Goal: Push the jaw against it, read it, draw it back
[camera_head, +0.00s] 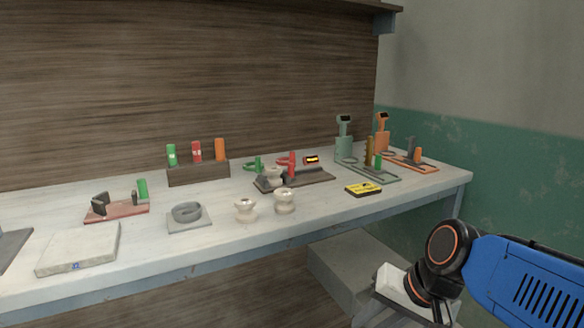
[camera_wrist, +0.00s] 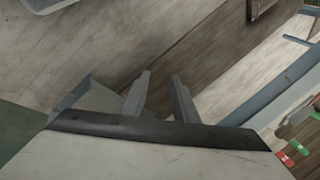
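A dark gauge plate (camera_head: 315,180) lies at the middle of the bench. A red upright handle (camera_head: 292,163) stands on it, and a pale spool-shaped piece (camera_head: 273,175) is at its left end; I cannot tell whether a jaw touches the piece. A small lit orange display (camera_head: 311,160) is behind, its figures too small to read. Other jaw-like fixtures are a red plate with dark blocks (camera_head: 118,210) and green (camera_head: 370,170) and orange (camera_head: 415,163) stations. My gripper (camera_wrist: 160,78) is open and empty, low at the right, away from the bench top.
Two pale spools (camera_head: 245,210) (camera_head: 285,201) stand near the front edge. A yellow-black box (camera_head: 363,189), a grey ring on a pad (camera_head: 188,214), a pale slab (camera_head: 80,249) and a dark rack (camera_head: 198,173) of coloured cylinders share the bench (camera_head: 340,222). A grey block (camera_head: 350,270) is below.

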